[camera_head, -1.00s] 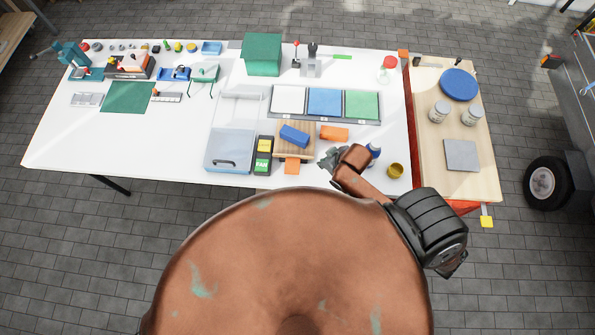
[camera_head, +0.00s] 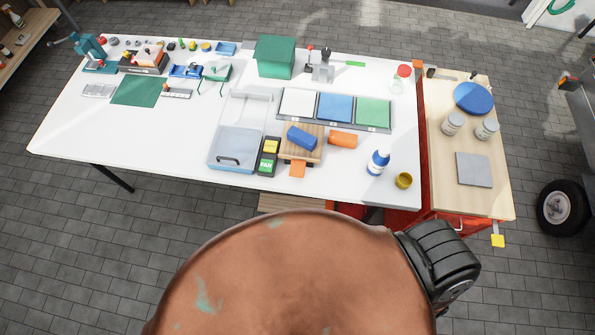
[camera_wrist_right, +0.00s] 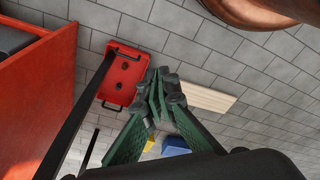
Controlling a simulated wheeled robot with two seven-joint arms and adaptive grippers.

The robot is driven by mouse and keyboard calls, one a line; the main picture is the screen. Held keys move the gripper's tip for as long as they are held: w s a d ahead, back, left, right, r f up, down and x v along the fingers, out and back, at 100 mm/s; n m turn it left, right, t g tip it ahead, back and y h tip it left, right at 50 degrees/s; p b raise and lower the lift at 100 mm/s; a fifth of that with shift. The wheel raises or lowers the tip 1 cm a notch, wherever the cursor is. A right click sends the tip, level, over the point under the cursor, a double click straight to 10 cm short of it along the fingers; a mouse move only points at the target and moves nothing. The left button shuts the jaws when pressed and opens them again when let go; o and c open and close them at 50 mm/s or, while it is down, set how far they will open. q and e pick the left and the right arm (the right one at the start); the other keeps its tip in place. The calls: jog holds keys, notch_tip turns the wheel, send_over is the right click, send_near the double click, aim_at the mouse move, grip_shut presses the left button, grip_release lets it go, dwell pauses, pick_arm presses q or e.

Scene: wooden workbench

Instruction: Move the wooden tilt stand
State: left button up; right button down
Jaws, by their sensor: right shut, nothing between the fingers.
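The wooden tilt stand (camera_head: 312,153) appears to be the small wooden piece near the front middle of the white bench. A blue block (camera_head: 301,137) lies on it at an angle, and an orange piece (camera_head: 298,170) sticks out at its front edge. In the right wrist view my right gripper (camera_wrist_right: 166,85) is shut and empty above the floor. It is hidden in the head view, where only my dark right arm link shows. The stand does not show in the wrist view. My left gripper is in neither current view.
A yellow-green labelled box (camera_head: 268,158) stands close left of the stand, an orange cylinder (camera_head: 343,139) right. A blue-white bottle (camera_head: 378,163) and yellow cup (camera_head: 404,180) stand farther right. A red box (camera_wrist_right: 132,73) lies on the floor.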

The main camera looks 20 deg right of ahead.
pick_arm(q)
jog(key=f, duration=0.1)
jog(key=f+b, duration=0.1)
jog(key=b, duration=0.1)
jog(key=shift+s+f, duration=0.25)
jog(key=shift+f, duration=0.15)
jog(key=shift+w, duration=0.45)
pick_arm(e)
jog(key=s+f, duration=1.1)
jog(key=s, duration=0.2)
jog(key=shift+s+d+g, duration=0.15)
jog(key=shift+s+g, duration=0.25)
